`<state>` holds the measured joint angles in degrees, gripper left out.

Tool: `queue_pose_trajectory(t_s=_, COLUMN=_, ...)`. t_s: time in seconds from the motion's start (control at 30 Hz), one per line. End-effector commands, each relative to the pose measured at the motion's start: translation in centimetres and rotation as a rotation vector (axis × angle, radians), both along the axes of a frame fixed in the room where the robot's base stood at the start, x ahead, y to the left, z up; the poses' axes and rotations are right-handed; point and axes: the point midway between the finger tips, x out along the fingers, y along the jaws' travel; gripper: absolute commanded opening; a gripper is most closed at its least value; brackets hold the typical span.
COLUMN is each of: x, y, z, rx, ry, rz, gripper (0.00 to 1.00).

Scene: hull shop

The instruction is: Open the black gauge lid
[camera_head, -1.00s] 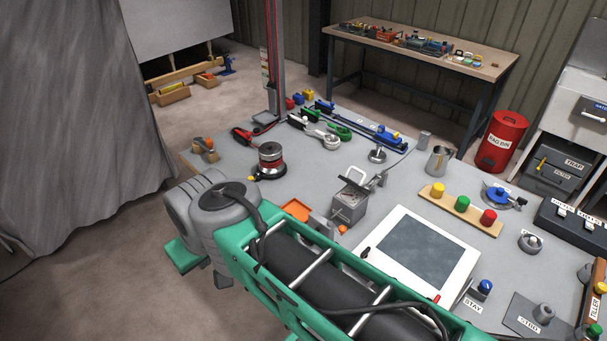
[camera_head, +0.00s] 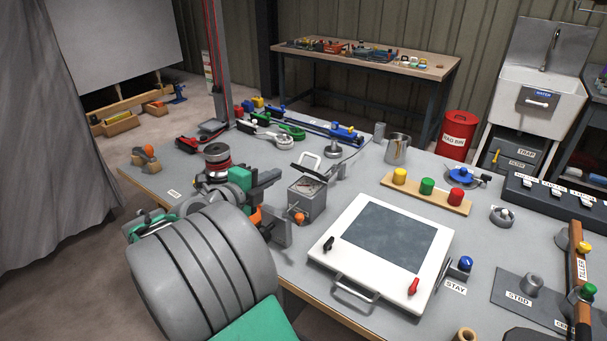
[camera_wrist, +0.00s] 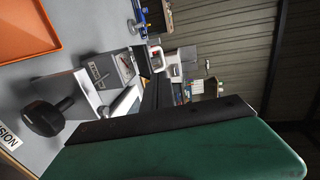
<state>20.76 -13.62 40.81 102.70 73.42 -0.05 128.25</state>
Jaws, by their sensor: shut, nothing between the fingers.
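The gauge box (camera_head: 306,203) is a small grey box on the bench, left of the white hatch panel. Its black lid (camera_head: 305,171) appears tilted up at the back, with a pale loop handle (camera_head: 309,160) above it. The box's top face and dial (camera_wrist: 98,73) show uncovered in the wrist view. My gripper (camera_head: 268,178) is left of the box in the head view, apart from it, shut and empty. A green finger with a black pad (camera_wrist: 160,120) fills the lower wrist view. The arm hides some of the bench near the box.
A grey bracket (camera_head: 277,232) and an orange knob (camera_head: 297,217) are close in front of the box. An orange tray (camera_wrist: 28,35) is in the wrist view. A red-banded winch (camera_head: 217,158) stands behind the arm. The white hatch panel (camera_head: 333,228) is to the right.

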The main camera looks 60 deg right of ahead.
Motion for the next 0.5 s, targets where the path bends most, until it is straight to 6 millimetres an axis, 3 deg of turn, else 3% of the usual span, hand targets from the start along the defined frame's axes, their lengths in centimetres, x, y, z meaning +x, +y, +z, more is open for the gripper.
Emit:
queue_pose_trajectory(t_s=0.17, x=-0.5, y=-1.9, z=0.1, rx=-0.009, ry=-0.009, rz=-0.011, gripper=0.00)
queue_pose_trajectory(t_s=0.5, x=-1.6, y=-9.1, z=-1.1, rx=-0.005, ry=-0.010, rz=-0.011, gripper=0.00)
